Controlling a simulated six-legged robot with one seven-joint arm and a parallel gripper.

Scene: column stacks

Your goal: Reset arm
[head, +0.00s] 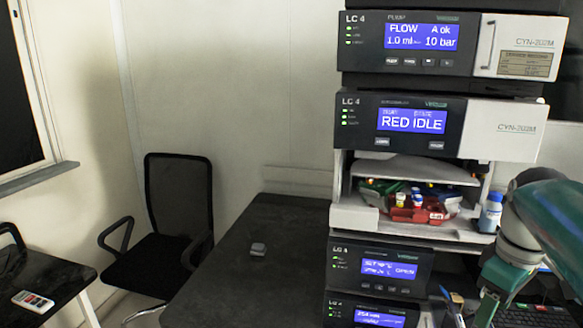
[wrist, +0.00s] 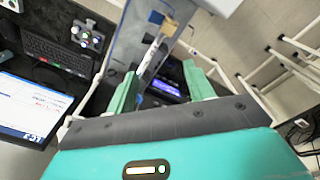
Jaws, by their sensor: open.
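My arm (head: 520,225), teal and grey, reaches in at the right of the head view, beside the instrument stack. In the wrist view my gripper (wrist: 162,85) has its two green fingers spread apart, with nothing visibly held between them. Beyond the fingers are a grey panel and a blue-lit display (wrist: 160,88). The fingertips cannot be made out clearly in the head view.
The instrument stack (head: 400,120) stands close left of my arm. Its open bay holds a red tray (head: 425,212) of vials, with a blue-capped bottle (head: 490,212) at the edge. A keyboard (head: 530,316) lies below my arm. A black chair (head: 180,200) stands left.

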